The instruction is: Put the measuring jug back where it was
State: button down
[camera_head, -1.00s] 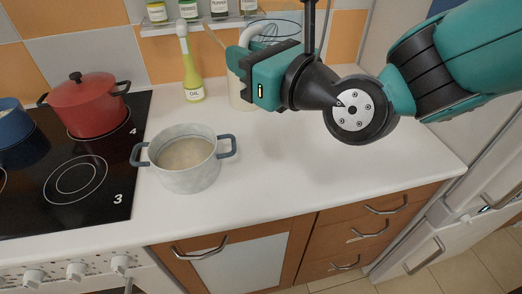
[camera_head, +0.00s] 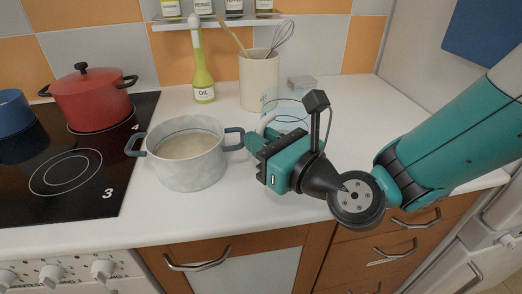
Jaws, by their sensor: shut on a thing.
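The measuring jug (camera_head: 287,117) is clear, with a bluish rim and a white handle (camera_head: 264,122). It is just behind my gripper (camera_head: 256,137), to the right of the grey pot. My gripper is shut on the jug at its handle side; the fingertips are mostly hidden by the gripper body. The jug's lower part is also hidden, so I cannot tell whether it touches the counter (camera_head: 355,110).
A grey pot (camera_head: 186,168) with liquid stands close left of my gripper. Behind are an oil bottle (camera_head: 203,75), a utensil crock (camera_head: 259,82) and a small grey block (camera_head: 301,83). A red pot (camera_head: 92,100) is on the hob. The counter's right side is clear.

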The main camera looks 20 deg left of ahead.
jog(key=shift+r, duration=0.1)
jog(key=c, duration=1.1)
grip_release()
jog(key=shift+f, duration=0.2)
jog(key=shift+r, duration=0.1)
jog(key=b+v, duration=0.2)
jog(key=v, duration=0.1)
jog(key=b+v, duration=0.6)
jog(key=shift+s+d+f, duration=0.1)
jog(key=shift+d+f, duration=0.15)
jog(key=shift+r+b+v, duration=0.15)
jog(key=shift+b+v, duration=0.45)
jog(key=shift+b, duration=0.5)
jog(key=shift+r+b+v, duration=0.15)
jog(key=shift+b+v, duration=0.5)
jog(key=shift+b, duration=0.45)
